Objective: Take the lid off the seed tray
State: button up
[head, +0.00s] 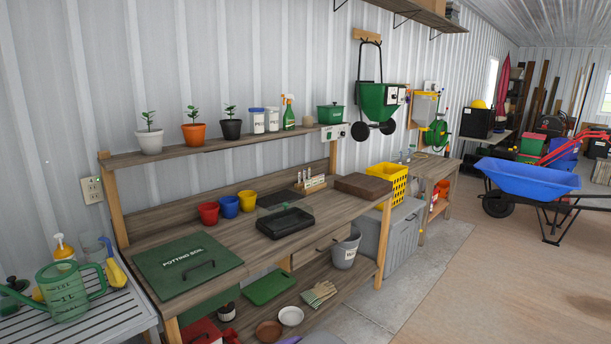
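A black rectangular seed tray (285,223) sits on the wooden potting bench (225,232), near its front edge and right of the middle. Its top looks dark and slightly glossy; at this size I cannot make out where a clear lid ends and the tray begins. A flat dark panel (278,197) lies on the bench just behind it. My gripper is not in view.
A green panel marked POTTING SOIL (188,264) with a handle lies at the bench's left. A small labelled rack (311,184) and brown box (363,187) are to the right. Open floor (470,275) lies right.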

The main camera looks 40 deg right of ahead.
aim_at(284, 215)
jog(key=i+l+z, duration=0.15)
jog(key=l, duration=0.35)
jog(key=i+l+z, duration=0.1)
jog(key=l, duration=0.45)
jog(key=i+l+z, duration=0.15)
jog(key=i+l, duration=0.15)
jog(key=l, duration=0.15)
jog(key=i+l+z, duration=0.15)
jog(key=l, duration=0.35)
jog(key=i+l+z, duration=0.15)
jog(key=i+l, duration=0.15)
jog(key=i+l+z, duration=0.1)
jog(key=i+l, duration=0.15)
jog(key=l, duration=0.25)
